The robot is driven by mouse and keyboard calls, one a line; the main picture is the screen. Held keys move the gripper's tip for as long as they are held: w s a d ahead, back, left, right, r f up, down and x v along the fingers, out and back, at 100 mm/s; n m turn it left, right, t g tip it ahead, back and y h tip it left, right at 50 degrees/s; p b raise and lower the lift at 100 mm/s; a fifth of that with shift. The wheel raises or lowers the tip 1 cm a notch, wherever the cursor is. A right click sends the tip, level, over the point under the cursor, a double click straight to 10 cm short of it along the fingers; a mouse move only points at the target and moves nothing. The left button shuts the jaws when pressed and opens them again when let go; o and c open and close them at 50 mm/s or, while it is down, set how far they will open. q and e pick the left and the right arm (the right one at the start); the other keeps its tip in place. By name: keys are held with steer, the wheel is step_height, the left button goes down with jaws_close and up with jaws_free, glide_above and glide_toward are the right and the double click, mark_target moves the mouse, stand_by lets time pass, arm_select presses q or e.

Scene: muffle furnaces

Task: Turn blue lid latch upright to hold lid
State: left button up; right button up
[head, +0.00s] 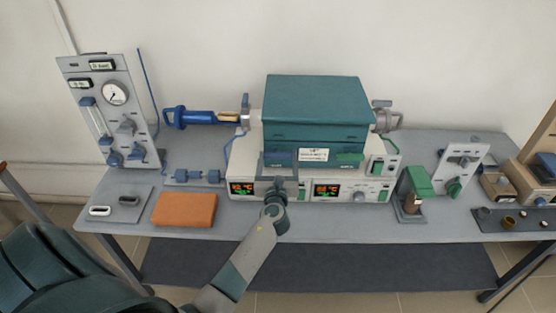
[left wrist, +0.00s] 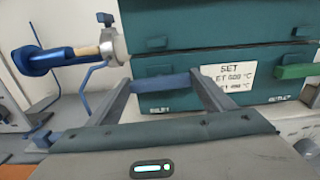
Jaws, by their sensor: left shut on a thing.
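The teal furnace (head: 316,105) stands mid-bench with its lid down. The blue latch (left wrist: 162,84) lies level across the lower front left of the furnace. In the left wrist view it sits between the two fingers of my left gripper (left wrist: 163,86), which is shut on it. In the head view the same gripper (head: 279,172) covers much of the latch. A green latch (left wrist: 297,71) lies level to the right of a white label (left wrist: 228,83), and it also shows in the head view (head: 350,159). My right gripper is in neither view.
A blue-handled tube (head: 195,117) sticks out left of the furnace. A gauge panel (head: 110,110) and an orange block (head: 185,209) are at the left. A green-topped stand (head: 414,190) is at the right. Displays (head: 326,191) sit below the furnace. The bench front is partly clear.

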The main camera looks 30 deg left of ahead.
arm_select(q)
steer(key=n+b, duration=0.2)
steer(key=n, duration=0.2)
steer(key=shift+f, duration=0.1)
steer(key=n+b, duration=0.2)
steer(key=n, duration=0.2)
steer(key=shift+a+n, duration=0.1)
steer(key=shift+n, duration=0.2)
steer(key=n+b, duration=0.2)
steer(key=n, duration=0.2)
steer(key=shift+s+f+n, duration=0.1)
steer(key=shift+n, duration=0.2)
steer(key=n+b, duration=0.1)
steer(key=n, duration=0.3)
steer(key=shift+a+b, duration=0.1)
steer(key=shift+b, duration=0.3)
steer(key=shift+n, duration=0.3)
steer(key=o, duration=1)
steer(key=shift+o, duration=0.2)
